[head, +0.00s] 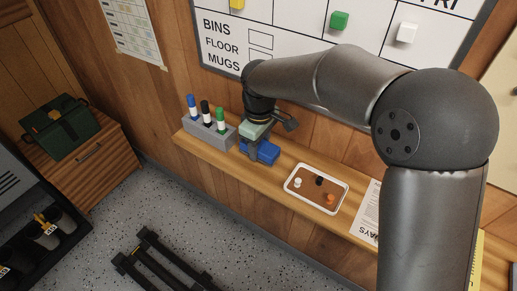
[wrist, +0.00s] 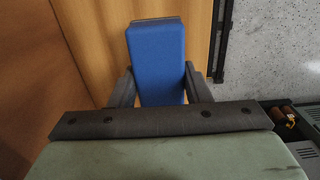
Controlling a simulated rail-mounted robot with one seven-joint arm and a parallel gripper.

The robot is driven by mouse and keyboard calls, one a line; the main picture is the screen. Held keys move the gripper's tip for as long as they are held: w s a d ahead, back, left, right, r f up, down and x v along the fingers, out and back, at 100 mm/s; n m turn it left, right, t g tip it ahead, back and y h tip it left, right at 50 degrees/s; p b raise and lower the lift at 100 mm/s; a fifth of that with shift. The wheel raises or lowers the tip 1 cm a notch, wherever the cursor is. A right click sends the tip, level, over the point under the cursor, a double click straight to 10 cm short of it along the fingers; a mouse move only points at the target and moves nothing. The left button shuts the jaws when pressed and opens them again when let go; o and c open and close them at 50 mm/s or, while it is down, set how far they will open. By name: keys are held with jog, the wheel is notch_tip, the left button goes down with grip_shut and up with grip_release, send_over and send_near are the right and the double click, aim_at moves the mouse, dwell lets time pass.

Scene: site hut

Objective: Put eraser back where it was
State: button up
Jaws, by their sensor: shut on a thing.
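The eraser is a blue block (head: 264,152) at the wooden shelf, between the marker holder and the white tray. In the wrist view the blue eraser (wrist: 158,60) stands out between the two dark fingers. My gripper (wrist: 158,88) is shut on it, one finger on each side. In the head view my gripper (head: 254,150) is partly hidden by the eraser and my wrist. I cannot tell whether the eraser touches the shelf (head: 282,167).
Left of the eraser, a grey holder (head: 205,134) carries blue, black and green markers. To its right, a white-rimmed tray (head: 293,190) holds small pieces, with a paper (head: 368,212) beyond. A whiteboard (head: 285,45) with magnets hangs above on the wooden wall.

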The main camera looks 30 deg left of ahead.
aim_at(259, 153)
jog(key=shift+w+a+f, duration=0.2)
jog(key=shift+a+f, duration=0.05)
jog(key=shift+f, duration=0.15)
jog(key=shift+w+f, duration=0.1)
jog(key=shift+f, duration=1.55)
jog(key=o, duration=0.9)
jog(key=shift+f, duration=0.1)
notch_tip(259, 153, up, 12)
jog(key=shift+r, duration=0.15)
